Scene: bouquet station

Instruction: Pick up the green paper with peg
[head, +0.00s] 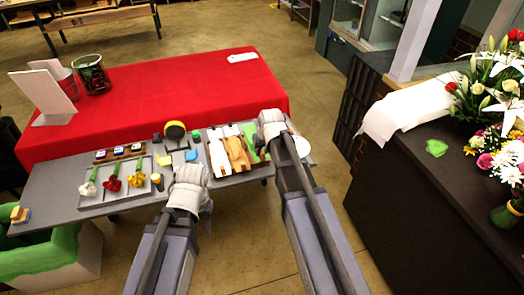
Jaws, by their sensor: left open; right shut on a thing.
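A green paper (249,138) shows as a narrow strip at the right side of a tray, partly hidden behind my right wrist. I cannot make out its peg. My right gripper (268,124) is at the green paper and shut on it; the fingertips are mostly hidden by the wrist. My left gripper (188,176) is over the front edge of the grey table, left of the wrapping papers, open and empty. Its fingers are hard to see from behind.
Brown and white wrapping papers (236,153) lie in the tray beside the green paper. Another tray (92,193) holds several flowers at the left. A white round plate (303,146) is right of my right wrist. The red-covered table (190,88) behind is mostly clear.

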